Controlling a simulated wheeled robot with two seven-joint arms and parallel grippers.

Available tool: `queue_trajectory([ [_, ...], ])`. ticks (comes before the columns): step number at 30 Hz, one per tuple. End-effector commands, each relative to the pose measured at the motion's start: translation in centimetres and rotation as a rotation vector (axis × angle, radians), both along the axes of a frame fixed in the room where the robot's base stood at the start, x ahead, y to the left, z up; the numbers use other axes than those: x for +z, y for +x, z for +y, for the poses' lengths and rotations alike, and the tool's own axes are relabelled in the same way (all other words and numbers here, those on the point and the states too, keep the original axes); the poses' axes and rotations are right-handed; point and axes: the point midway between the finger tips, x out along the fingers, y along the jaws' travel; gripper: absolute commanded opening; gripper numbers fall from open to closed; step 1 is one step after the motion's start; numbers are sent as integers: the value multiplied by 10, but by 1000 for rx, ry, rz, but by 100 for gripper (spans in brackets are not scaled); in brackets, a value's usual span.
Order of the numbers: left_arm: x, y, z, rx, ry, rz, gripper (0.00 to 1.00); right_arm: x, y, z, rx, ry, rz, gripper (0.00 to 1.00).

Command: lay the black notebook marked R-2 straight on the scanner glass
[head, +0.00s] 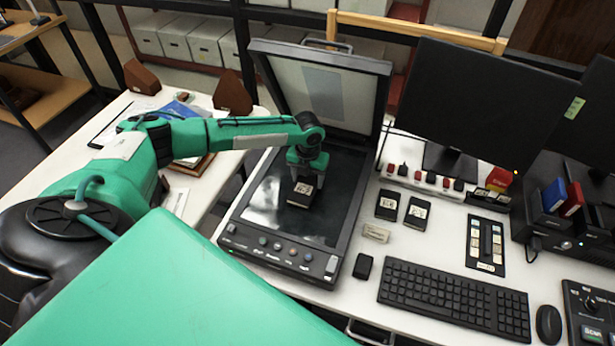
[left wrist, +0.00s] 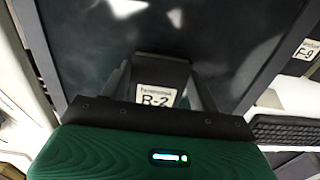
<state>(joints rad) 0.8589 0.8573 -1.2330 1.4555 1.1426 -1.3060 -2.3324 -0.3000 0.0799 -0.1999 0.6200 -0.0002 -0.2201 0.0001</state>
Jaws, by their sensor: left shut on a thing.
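The black notebook marked R-2 (head: 301,195) is over the middle of the scanner glass (head: 262,205). Its label reads clearly in the left wrist view (left wrist: 160,75). My left gripper (head: 305,172) points down and is shut on the notebook; its fingers show on both sides of it in the left wrist view (left wrist: 160,92). I cannot tell whether the notebook touches the glass or hangs just above it. The scanner lid (head: 345,100) stands open behind. My right gripper is not in view.
Two more black notebooks (head: 388,205) (head: 417,213) lie right of the scanner; one label in the left wrist view reads F-9 (left wrist: 305,50). A keyboard (head: 455,298), mouse (head: 548,324) and monitor (head: 475,105) are on the right. The glass around the notebook is clear.

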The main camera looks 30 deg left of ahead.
Motion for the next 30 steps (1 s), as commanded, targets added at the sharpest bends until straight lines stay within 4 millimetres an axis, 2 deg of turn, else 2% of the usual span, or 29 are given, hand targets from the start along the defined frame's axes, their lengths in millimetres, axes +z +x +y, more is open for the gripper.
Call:
queue_trajectory([
  [11, -8, 0, 0, 1, 1, -1, 37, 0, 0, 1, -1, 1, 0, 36],
  [12, -9, 0, 0, 1, 1, -1, 63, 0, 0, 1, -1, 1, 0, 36],
  [15, -8, 0, 0, 1, 1, -1, 83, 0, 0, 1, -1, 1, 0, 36],
  [24, -6, 0, 0, 1, 0, -1, 83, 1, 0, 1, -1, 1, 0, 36],
  [27, -1, 1, 1, 1, 0, -3, 83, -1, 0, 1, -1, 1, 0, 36],
  [30, 13, 1, 0, 1, -1, -3, 83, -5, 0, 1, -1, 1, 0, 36],
])
